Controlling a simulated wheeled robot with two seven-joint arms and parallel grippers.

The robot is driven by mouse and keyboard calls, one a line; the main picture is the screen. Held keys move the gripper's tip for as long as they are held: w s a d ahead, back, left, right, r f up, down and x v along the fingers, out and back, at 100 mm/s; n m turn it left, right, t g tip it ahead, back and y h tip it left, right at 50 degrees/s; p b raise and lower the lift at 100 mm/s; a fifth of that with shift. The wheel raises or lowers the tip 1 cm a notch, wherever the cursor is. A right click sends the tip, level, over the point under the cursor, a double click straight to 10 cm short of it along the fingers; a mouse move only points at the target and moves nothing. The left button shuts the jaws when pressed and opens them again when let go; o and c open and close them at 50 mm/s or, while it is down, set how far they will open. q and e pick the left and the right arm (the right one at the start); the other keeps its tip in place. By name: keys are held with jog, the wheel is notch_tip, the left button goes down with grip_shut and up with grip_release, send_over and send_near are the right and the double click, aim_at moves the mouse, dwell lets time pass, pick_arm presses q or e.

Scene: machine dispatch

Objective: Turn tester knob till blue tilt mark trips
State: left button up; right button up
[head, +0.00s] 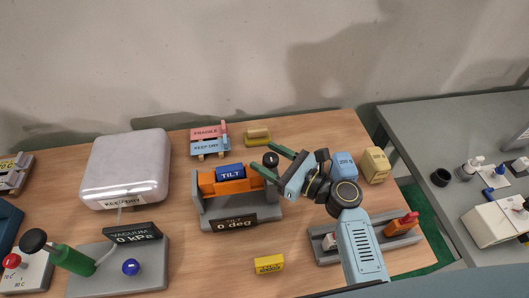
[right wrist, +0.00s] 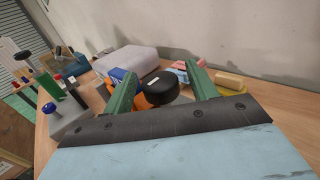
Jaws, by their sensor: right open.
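The tilt tester (head: 240,212) is a grey stand with an orange cradle (head: 232,186) and a dark display reading "TILT 0 deg". A blue block (head: 230,171) labelled TILT lies level in the cradle. The round black knob (head: 270,159) is at the cradle's right end. My right gripper (head: 266,160) is open, its two green fingers reaching left to the knob. In the right wrist view the knob (right wrist: 160,87) appears between the fingers, with gaps visible on both sides. I cannot tell whether a trip mark shows on the block. My left gripper is out of view.
Left stands a vacuum station (head: 145,267) with a white bag (head: 127,165). Behind the tester are FRAGILE and KEEP DRY labels (head: 209,140). A yellow block (head: 269,263) lies in front; a grey tray (head: 389,239) is at right. A grey table (head: 425,140) stands further right.

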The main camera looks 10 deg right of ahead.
jog(key=shift+x, duration=0.85)
jog(key=shift+c, duration=0.5)
jog(key=c, duration=0.9)
jog(key=shift+n+g+y, duration=0.3)
jog(key=shift+g, duration=0.1)
